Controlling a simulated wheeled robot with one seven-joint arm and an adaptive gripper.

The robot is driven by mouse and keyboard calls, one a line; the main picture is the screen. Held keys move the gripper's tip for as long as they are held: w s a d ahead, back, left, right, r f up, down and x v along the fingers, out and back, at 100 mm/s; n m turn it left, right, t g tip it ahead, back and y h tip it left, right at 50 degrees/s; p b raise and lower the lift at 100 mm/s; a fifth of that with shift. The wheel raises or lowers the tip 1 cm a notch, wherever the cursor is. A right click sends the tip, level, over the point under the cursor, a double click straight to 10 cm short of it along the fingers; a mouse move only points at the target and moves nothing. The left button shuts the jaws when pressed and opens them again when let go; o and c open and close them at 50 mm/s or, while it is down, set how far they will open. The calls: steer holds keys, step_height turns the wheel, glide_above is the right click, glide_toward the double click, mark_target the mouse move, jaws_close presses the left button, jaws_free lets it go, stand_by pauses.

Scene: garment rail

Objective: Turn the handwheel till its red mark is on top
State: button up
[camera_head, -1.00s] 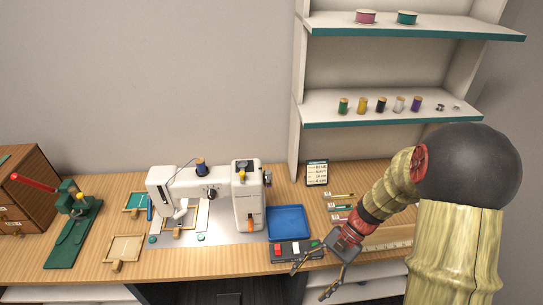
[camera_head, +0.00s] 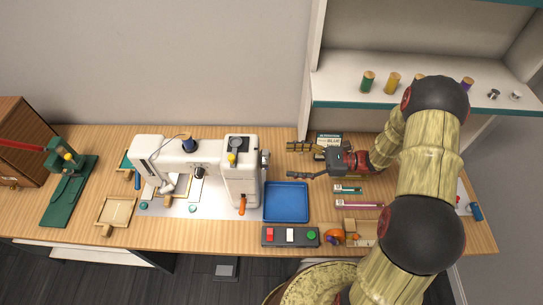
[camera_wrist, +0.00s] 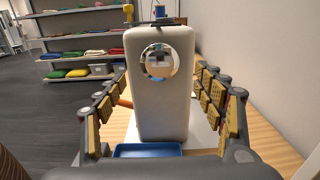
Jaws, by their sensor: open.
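The white sewing machine (camera_head: 240,172) stands on the wooden table. Its handwheel (camera_head: 265,163) is on the right end, seen edge-on in the head view. In the wrist view the handwheel (camera_wrist: 158,61) is a shiny ring on the machine's end face, roughly centred between my fingers. I cannot make out a red mark on it. My gripper (camera_head: 291,161) is open and empty, to the right of the handwheel and pointing left at it, with a gap between. Its fingers (camera_wrist: 161,82) flank the machine's end in the wrist view.
A blue tray (camera_head: 307,202) lies below and in front of my gripper. A button box (camera_head: 290,236) with red, white and green buttons sits at the front edge. An orange lever (camera_head: 242,206) is on the machine's front. Shelves (camera_head: 400,103) with spools stand behind my arm.

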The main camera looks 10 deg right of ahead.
mark_target(265, 159)
steer(key=w+a, duration=0.1)
steer(key=a, duration=0.6)
steer(key=shift+w+a+b, duration=0.15)
steer(key=shift+w+b, duration=0.05)
steer(key=shift+b, duration=0.2)
steer(key=shift+f, duration=0.1)
steer(key=shift+c, duration=0.3)
steer(key=c, duration=1.1)
